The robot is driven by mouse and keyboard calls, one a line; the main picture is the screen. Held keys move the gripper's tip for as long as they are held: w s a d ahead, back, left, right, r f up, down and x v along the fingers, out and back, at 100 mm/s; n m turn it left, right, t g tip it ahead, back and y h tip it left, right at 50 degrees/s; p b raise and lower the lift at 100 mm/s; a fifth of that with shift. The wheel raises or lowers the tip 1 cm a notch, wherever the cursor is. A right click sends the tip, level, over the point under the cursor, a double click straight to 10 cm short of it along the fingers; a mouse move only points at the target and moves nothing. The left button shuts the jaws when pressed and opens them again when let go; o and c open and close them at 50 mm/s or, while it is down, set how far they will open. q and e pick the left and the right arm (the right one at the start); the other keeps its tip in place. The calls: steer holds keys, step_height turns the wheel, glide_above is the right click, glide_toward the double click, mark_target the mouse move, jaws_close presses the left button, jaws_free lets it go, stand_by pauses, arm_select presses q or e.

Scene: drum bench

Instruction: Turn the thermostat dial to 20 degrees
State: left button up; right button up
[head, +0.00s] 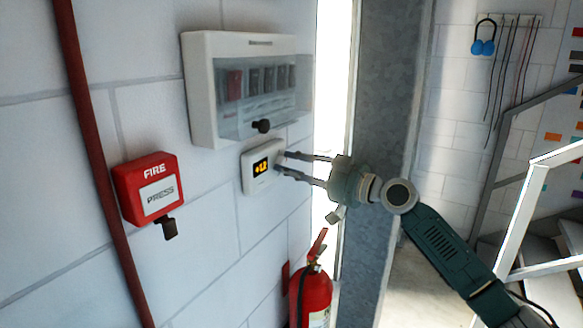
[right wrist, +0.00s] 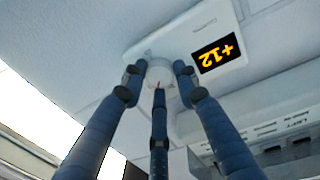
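My right gripper (head: 282,162) reaches in from the right. Its fingers (right wrist: 157,82) stand spread around the dial, with small gaps visible at the sides, so it looks open. My left gripper is not in view.
A white breaker box (head: 202,90) with a clear cover and black knob hangs just above the thermostat. A red fire call point (head: 135,178) and red pipe (head: 88,120) are to the left. A fire extinguisher (head: 313,297) stands below. A grey post (head: 385,90) is behind my right arm.

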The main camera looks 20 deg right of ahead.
steer(key=shift+f, duration=0.1)
steer(key=shift+c, duration=1.4)
steer(key=shift+m, duration=0.3)
steer(key=shift+m+g+p, duration=0.3)
steer(key=shift+m+p, duration=0.55)
steer(key=shift+m, duration=2.25)
steer(key=shift+f, duration=0.1)
